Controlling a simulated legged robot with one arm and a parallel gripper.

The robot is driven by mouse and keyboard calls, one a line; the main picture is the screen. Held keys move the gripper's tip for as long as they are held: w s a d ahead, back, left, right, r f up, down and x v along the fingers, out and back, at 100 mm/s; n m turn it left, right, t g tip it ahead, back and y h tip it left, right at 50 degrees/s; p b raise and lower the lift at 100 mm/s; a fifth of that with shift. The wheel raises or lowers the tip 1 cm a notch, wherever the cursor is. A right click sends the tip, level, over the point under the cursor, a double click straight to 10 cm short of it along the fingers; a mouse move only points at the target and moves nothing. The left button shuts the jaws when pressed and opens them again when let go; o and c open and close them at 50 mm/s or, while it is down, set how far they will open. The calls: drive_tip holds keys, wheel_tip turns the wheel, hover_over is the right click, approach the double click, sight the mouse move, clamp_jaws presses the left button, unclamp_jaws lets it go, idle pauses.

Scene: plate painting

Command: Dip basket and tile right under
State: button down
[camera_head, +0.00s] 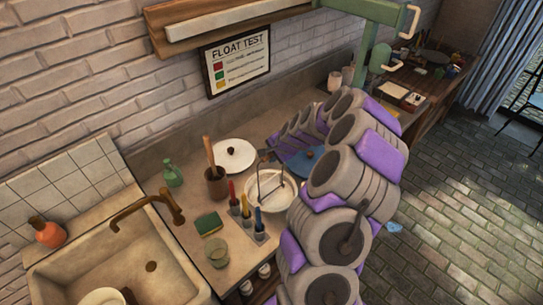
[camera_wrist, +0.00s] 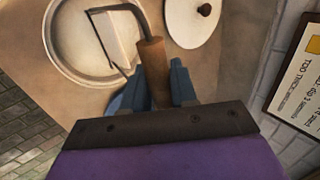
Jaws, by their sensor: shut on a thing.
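My gripper (camera_wrist: 160,82) is shut on the wooden handle (camera_wrist: 152,62) of a dip basket. The basket's bent metal rod (camera_wrist: 112,8) reaches over a round pale basin (camera_wrist: 62,68). A white rectangular tile (camera_wrist: 118,42) sits by the thin wire frame at the basin's right side. In the head view the basin (camera_head: 252,202) stands on the counter left of my arm, with the wire frame (camera_head: 262,180) over it and the tile (camera_head: 279,190) inside its outline. I cannot tell how deep the tile sits. My arm hides most of the gripper in the head view.
A white lid (camera_head: 236,154) lies behind the basin. A mortar (camera_head: 216,184), a green sponge (camera_head: 210,223), a glass (camera_head: 217,254) and colored bottles (camera_head: 247,220) stand to its left. A blue disc (camera_head: 312,160) lies near my arm. The sink (camera_head: 150,268) is at lower left.

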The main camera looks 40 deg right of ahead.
drive_tip(key=shift+r+p, duration=1.2)
drive_tip(key=shift+r, duration=1.15)
idle(2.5)
wheel_tip(320, 180, up, 7)
drive_tip(key=p, duration=0.3)
drive_tip(key=shift+p, duration=0.4)
idle(0.4)
